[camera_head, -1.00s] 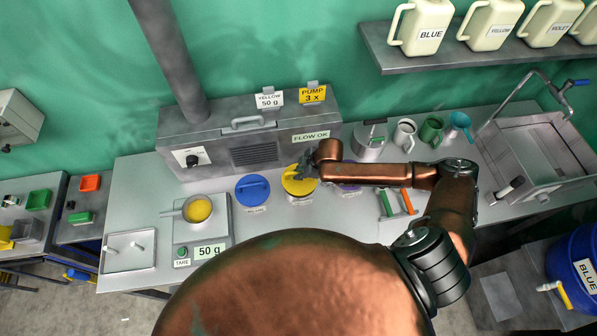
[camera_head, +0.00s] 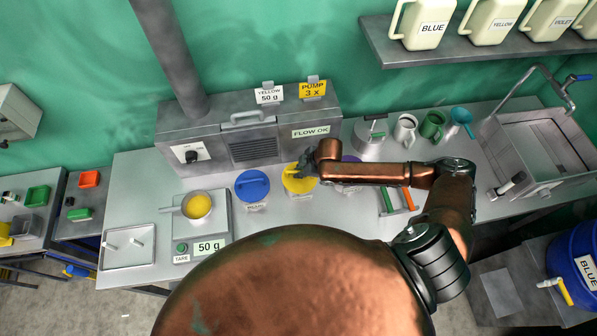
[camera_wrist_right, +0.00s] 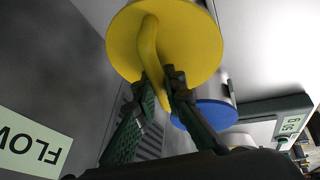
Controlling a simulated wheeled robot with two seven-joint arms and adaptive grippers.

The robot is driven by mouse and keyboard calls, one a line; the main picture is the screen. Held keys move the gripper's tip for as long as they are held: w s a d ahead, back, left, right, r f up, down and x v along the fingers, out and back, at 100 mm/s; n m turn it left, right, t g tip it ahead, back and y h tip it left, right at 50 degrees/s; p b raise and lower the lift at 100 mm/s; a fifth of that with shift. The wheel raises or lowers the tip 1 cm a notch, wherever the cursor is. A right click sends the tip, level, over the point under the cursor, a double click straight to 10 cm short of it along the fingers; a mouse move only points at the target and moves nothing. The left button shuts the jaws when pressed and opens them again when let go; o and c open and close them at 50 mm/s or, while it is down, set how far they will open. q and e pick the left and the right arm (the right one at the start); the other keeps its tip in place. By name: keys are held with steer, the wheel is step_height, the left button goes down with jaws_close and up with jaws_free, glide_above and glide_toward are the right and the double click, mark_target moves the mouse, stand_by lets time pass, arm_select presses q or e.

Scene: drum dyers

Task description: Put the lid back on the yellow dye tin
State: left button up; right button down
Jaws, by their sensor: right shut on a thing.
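The yellow lid (camera_head: 297,186), a round disc with a raised bar handle, is at the yellow dye tin's place on the bench, right of the blue-lidded tin. My right gripper (camera_head: 309,166) comes in from the right above it. In the right wrist view the two fingers (camera_wrist_right: 160,92) are shut on the handle of the yellow lid (camera_wrist_right: 195,45). The lid hides most of the tin, and I cannot tell whether it is fully seated or slightly above the rim. My left gripper is not in view.
The blue-lidded tin (camera_head: 252,185) stands close on the left, and a purple-lidded tin (camera_head: 352,163) on the right, partly behind my arm. A scale (camera_head: 220,222) carries a pan of yellow dye (camera_head: 198,206). A grey extraction box (camera_head: 250,140) stands behind.

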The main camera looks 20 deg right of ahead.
steer(key=shift+f, duration=0.25)
stand_by(0.6)
steer(key=c, duration=1.9)
jaws_free()
steer(key=shift+c, duration=0.2)
steer(key=v, duration=1.2)
steer(key=shift+f, duration=0.1)
